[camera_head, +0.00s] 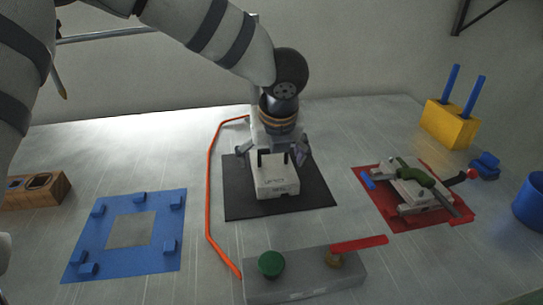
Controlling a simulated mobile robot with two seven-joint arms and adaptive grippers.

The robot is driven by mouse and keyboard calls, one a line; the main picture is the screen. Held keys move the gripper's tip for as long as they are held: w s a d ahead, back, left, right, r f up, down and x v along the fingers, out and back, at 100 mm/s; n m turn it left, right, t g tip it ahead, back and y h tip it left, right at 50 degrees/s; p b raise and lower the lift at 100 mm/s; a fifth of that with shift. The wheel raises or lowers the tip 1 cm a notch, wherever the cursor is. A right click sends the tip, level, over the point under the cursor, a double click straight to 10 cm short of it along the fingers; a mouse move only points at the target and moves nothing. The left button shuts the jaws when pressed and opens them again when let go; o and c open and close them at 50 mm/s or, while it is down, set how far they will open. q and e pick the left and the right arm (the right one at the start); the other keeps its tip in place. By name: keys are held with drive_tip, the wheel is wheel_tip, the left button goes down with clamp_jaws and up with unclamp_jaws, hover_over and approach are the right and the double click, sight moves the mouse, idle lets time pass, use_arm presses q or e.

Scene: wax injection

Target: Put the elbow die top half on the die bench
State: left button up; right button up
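A pale grey block (278,187) with faint lettering on its front sits on or just above a black mat (312,198) in the middle of the table; it may be the elbow die top half. My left gripper (273,158) points down at the block's upper end, with its finger linkages spread to either side. Dark parts show at the block's top, and I cannot tell whether the fingers grip it. A blue frame (84,236) with small blue blocks and a square opening lies at the left. Which thing is the die bench is unclear. My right gripper is not in view.
An orange hose (209,190) runs left of the mat. A grey bar (300,281) with a green knob and red lever stands in front. A red mat (445,220) carries a clamp fixture (413,188). A yellow block (449,124) holds blue rods. A wooden box (55,190) stands far left.

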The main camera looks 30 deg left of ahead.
sight(276, 176)
use_arm(q)
drive_tip(key=v, duration=1.2)
drive_tip(key=shift+p, duration=0.45)
